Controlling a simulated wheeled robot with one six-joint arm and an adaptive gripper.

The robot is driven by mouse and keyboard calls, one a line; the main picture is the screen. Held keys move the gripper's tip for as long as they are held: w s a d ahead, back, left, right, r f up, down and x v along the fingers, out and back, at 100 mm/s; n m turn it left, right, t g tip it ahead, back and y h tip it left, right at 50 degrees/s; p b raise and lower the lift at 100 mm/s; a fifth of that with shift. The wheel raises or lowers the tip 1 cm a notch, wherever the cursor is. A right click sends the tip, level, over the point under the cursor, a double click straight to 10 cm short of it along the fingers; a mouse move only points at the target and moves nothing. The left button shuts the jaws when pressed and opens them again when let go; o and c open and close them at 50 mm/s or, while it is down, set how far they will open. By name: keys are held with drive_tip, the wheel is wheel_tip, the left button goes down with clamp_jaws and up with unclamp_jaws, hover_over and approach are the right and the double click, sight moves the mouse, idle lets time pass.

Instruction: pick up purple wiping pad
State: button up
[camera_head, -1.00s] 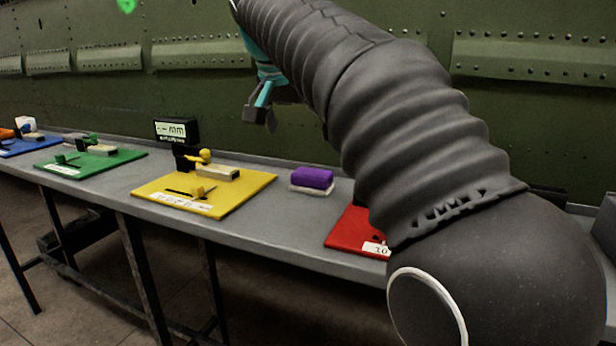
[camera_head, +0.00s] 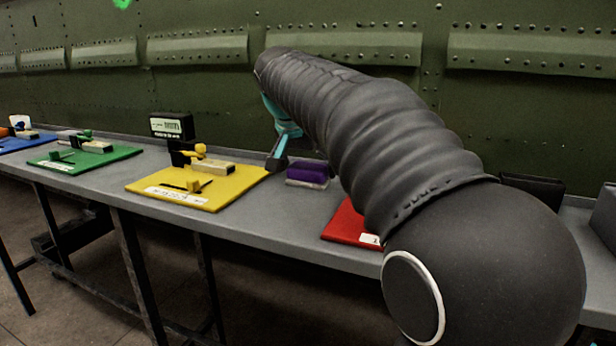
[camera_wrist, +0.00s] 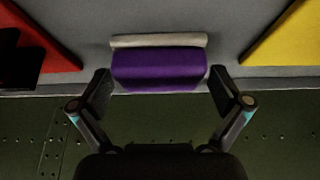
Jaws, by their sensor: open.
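The purple wiping pad (camera_head: 308,170) lies on the grey bench between the yellow board and the red board. It has a purple top and a pale, whitish base layer. In the wrist view the pad (camera_wrist: 160,68) is centred between the two fingers of my gripper (camera_wrist: 160,88). My gripper is open, with one finger beside each end of the pad and a small gap at each side. In the head view my gripper (camera_head: 281,152) is low beside and behind the pad, and my arm hides part of it.
The yellow board (camera_head: 190,190) with a fixture and a display (camera_head: 172,126) stands left of the pad. A red board (camera_head: 348,226) is on the right, partly behind my arm. The green riveted panel (camera_head: 190,85) rises behind the bench. Bare bench (camera_head: 275,215) lies in front of the pad.

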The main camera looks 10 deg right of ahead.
sight(308, 166)
drive_tip(key=shift+w+f, duration=0.1)
drive_tip(key=shift+f, duration=0.05)
drive_tip(key=c, duration=0.9)
wheel_tip(308, 166, up, 4)
drive_tip(key=shift+r+p, duration=0.25)
drive_tip(key=shift+p, duration=0.3)
drive_tip(key=s+d+r, duration=0.6)
drive_tip(key=s+d, duration=0.2)
drive_tip(key=shift+d+r, duration=0.25)
drive_tip(key=shift+d, duration=0.1)
drive_tip(key=o, duration=0.5)
drive_tip(key=c, duration=0.4)
